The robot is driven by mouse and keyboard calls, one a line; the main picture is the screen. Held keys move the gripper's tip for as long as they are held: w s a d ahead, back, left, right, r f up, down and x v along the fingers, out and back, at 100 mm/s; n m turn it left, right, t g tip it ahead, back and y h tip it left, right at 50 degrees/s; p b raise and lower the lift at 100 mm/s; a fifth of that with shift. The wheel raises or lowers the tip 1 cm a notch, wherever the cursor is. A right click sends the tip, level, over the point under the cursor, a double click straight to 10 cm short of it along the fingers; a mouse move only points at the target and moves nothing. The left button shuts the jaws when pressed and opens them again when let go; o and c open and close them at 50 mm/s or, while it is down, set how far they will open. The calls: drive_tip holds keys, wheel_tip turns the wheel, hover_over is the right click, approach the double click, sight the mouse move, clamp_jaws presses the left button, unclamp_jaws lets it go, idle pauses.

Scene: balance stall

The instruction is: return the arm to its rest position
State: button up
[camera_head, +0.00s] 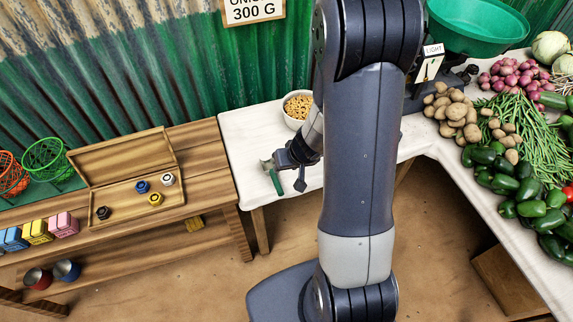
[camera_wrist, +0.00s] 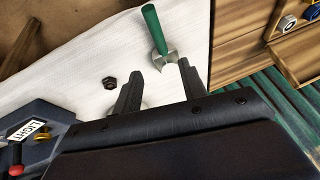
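My arm (camera_head: 360,150) stands bent in the middle of the head view and reaches over the white table. My gripper (camera_wrist: 160,72) is open in the wrist view, its two dark fingers apart with nothing held between them. In the head view the gripper is small and partly hidden at the arm's end. A green-handled scoop (camera_wrist: 154,28) lies on the table just beyond the fingertips; it also shows in the head view (camera_head: 274,182). A black hexagonal weight (camera_wrist: 109,83) lies beside the left finger.
A bowl of yellowish pieces (camera_head: 298,104) stands behind the gripper. The balance with its LIGHT sign (camera_head: 430,58) and green pan (camera_head: 470,30) is to the right, near piled vegetables (camera_head: 520,190). A wooden box of weights (camera_head: 130,205) sits on the left bench.

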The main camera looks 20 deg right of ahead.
sight(276, 178)
drive_tip(key=b+x, duration=0.8)
drive_tip(key=x, duration=0.4)
drive_tip(key=shift+f+b, duration=0.3)
drive_tip(key=shift+b, duration=0.1)
drive_tip(key=shift+r+p, duration=0.65)
drive_tip(key=shift+r, duration=0.1)
drive_tip(key=shift+f, duration=0.15)
